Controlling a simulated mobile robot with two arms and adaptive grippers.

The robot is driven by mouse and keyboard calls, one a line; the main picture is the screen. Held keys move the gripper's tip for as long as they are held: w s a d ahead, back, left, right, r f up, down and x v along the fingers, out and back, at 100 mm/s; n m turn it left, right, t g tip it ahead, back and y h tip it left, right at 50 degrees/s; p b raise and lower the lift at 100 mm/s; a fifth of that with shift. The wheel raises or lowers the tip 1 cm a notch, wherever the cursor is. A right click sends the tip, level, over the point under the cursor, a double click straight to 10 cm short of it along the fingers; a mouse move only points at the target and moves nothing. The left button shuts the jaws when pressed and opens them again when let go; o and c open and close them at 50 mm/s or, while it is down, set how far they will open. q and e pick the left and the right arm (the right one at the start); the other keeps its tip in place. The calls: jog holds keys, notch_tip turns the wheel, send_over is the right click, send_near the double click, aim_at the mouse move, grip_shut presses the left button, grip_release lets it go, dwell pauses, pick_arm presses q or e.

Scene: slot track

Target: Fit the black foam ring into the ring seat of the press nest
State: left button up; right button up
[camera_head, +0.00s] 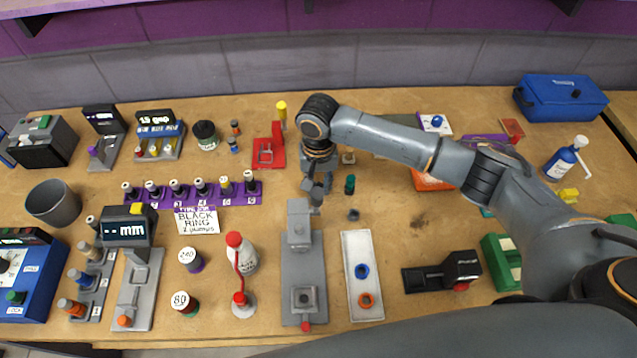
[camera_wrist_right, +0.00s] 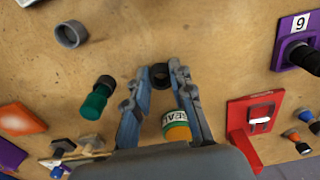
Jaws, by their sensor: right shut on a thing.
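My right gripper (camera_head: 316,192) reaches down over the middle of the table from its arm at the right. In the right wrist view its two fingers (camera_wrist_right: 160,88) are shut on a small black ring, taken to be the black foam ring (camera_wrist_right: 160,72), at the fingertips. In the head view the ring is too small and dark to make out clearly. A grey fixture, apparently the press nest (camera_head: 291,264), stands just in front of the gripper. A square block with a dark round recess, likely the ring seat (camera_head: 305,298), is at its near end. My left gripper is not in view.
A white tray (camera_head: 360,245) with a blue ring and an orange ring lies right of the fixture. A loose grey ring (camera_head: 353,214) and a green plug (camera_head: 350,185) are close to the gripper's right. A red-capped bottle (camera_head: 243,255) stands left of the fixture.

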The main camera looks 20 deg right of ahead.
jog(key=o, duration=0.7)
jog(key=shift+f, duration=0.1)
